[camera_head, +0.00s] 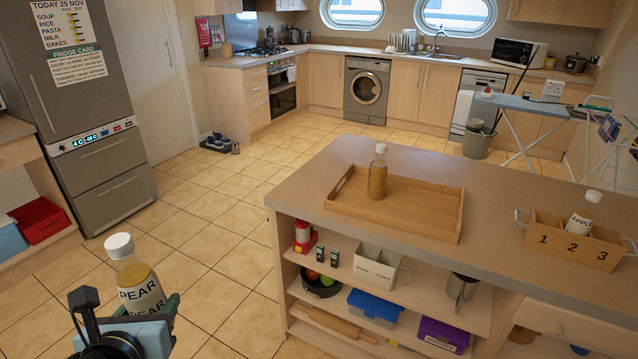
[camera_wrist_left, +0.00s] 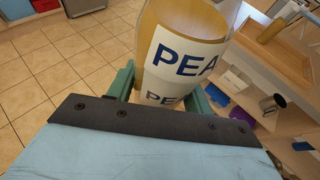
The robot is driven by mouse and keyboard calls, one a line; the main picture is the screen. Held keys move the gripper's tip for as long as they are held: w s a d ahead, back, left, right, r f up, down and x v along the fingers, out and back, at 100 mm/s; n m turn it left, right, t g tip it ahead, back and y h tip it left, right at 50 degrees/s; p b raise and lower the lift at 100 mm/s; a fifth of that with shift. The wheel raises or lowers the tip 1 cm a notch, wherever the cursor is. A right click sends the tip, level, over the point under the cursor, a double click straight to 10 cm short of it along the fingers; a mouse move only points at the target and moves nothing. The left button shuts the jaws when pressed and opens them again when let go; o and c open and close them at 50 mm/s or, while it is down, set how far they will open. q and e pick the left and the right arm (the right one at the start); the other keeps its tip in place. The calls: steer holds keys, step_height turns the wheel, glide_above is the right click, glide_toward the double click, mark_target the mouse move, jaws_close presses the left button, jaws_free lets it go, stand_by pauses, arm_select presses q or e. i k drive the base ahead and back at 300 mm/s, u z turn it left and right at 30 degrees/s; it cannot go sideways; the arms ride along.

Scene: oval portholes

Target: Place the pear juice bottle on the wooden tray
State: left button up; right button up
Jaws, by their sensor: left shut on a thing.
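The pear juice bottle (camera_head: 138,284), with a white cap and a white label reading PEAR, is upright at the lower left of the head view. My left gripper (camera_head: 160,310) is shut on the bottle, away from the counter. In the left wrist view the bottle (camera_wrist_left: 180,55) stands between the green fingers (camera_wrist_left: 160,90). The wooden tray (camera_head: 440,217) lies on the island counter. Another bottle with a white cap and yellowish juice (camera_head: 377,174) stands on the tray, towards its back. My right gripper is not seen.
A wooden caddy (camera_head: 570,245) with numbered slots holds an apple bottle (camera_head: 582,214) at the counter's right. The island counter (camera_head: 500,190) has shelves of containers below. Open tiled floor (camera_head: 220,240) lies between my left gripper and the island. The tray's front and right are bare.

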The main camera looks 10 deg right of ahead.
mark_target(417, 206)
steer(key=z, duration=0.1)
steer(key=i, duration=0.95)
steer(key=z, duration=1.3)
steer(key=i, duration=0.45)
steer(key=z, duration=0.35)
